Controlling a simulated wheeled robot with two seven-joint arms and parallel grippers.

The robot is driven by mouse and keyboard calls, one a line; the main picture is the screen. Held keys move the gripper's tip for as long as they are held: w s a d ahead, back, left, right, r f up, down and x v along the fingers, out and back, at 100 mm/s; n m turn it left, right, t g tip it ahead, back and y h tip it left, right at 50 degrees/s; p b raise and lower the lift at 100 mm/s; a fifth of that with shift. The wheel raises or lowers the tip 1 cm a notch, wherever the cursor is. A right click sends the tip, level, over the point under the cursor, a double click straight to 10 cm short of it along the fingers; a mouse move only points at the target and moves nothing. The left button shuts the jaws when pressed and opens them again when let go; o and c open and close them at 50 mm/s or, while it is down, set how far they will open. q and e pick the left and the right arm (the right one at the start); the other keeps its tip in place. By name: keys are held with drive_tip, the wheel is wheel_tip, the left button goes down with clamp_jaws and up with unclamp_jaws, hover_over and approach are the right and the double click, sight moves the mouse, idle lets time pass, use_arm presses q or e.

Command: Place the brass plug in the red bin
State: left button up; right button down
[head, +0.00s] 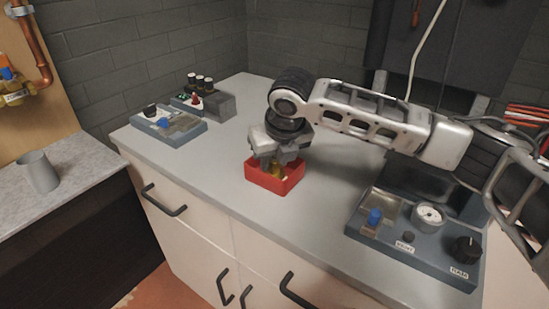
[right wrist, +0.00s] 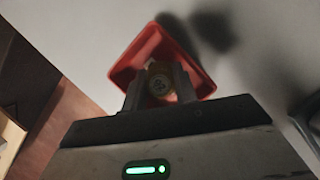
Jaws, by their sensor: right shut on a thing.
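The red bin (head: 284,185) stands on the grey worktop, near its front edge in the middle of the head view. It also shows in the right wrist view (right wrist: 128,66), below the fingers. My right gripper (head: 272,163) points down at the bin, its fingertips at or within the rim. It is shut on the brass plug (head: 275,170), whose round end shows between the fingers in the right wrist view (right wrist: 160,85). I cannot tell whether the plug touches the bin's floor. My left gripper is in neither view.
Another panel (head: 168,128) and a grey block (head: 215,106) stand at the back left. A grey cup (head: 40,172) stands on the left counter. Worktop around the bin is clear.

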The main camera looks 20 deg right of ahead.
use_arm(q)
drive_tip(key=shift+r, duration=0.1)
use_arm(e)
drive_tip(key=c, duration=1.4)
unclamp_jaws()
drive_tip(key=shift+f, duration=0.1)
use_arm(q)
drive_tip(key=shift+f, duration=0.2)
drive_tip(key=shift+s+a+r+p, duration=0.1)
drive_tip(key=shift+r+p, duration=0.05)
drive_tip(key=shift+p, duration=0.35)
use_arm(e)
drive_tip(key=v, duration=1.2)
